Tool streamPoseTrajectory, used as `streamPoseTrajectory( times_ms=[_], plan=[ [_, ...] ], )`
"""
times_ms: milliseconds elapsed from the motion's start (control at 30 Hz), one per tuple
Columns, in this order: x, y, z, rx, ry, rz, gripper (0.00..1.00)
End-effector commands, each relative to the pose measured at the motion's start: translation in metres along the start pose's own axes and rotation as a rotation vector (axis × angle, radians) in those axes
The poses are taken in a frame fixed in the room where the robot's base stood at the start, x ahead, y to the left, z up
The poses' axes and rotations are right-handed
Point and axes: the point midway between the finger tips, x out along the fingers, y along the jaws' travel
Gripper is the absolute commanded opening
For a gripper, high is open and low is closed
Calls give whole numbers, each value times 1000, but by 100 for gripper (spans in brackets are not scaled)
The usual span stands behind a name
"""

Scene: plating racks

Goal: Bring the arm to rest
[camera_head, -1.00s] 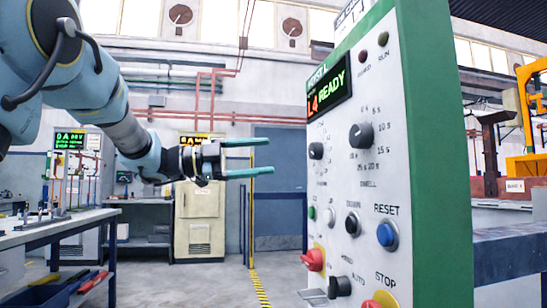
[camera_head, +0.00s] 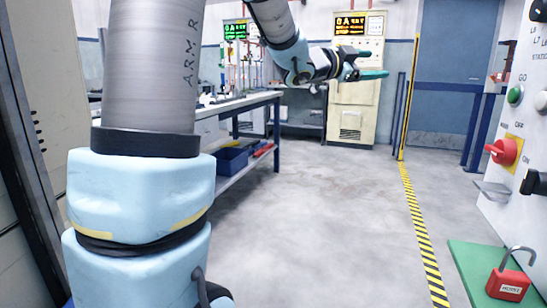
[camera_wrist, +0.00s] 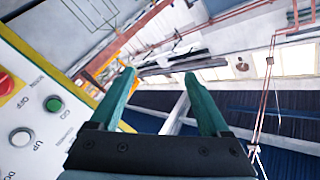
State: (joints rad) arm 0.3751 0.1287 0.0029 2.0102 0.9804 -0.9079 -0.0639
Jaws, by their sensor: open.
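My gripper (camera_head: 372,75) is held out in mid-air at the upper middle of the head view, with its green fingers pointing right. In the wrist view my gripper (camera_wrist: 160,80) shows its two green fingers spread apart, with nothing between them. The control panel (camera_head: 510,190) stands at the right edge of the head view, apart from the fingers. It also shows at the left of the wrist view (camera_wrist: 35,110), beside the fingers.
A red padlock (camera_head: 509,284) lies on a green ledge (camera_head: 465,262) at the lower right. A workbench (camera_head: 240,103) with a blue bin (camera_head: 232,160) below stands left. A cream cabinet (camera_head: 352,110) stands behind. Grey floor (camera_head: 320,220) is clear, with a yellow-black stripe (camera_head: 420,225).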

Motion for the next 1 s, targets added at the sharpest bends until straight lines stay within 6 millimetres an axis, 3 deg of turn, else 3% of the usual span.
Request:
streamPoseTrajectory(
  times_ms=[33,200,367,500,700,933,967,1000],
  plan=[
    [-14,-6,34,-57,-115,-54,80],
    [-81,-4,138,-270,-500,-205,80],
    [-164,31,211,-491,-840,-297,80],
    [-240,83,249,-701,-1116,-341,80],
    [-321,158,259,-968,-1403,-353,80],
    [-381,232,238,-1238,-1637,-325,80],
    [-384,233,230,-1257,-1651,-321,80],
    [-381,220,220,-1247,-1643,-322,80]
  ],
)
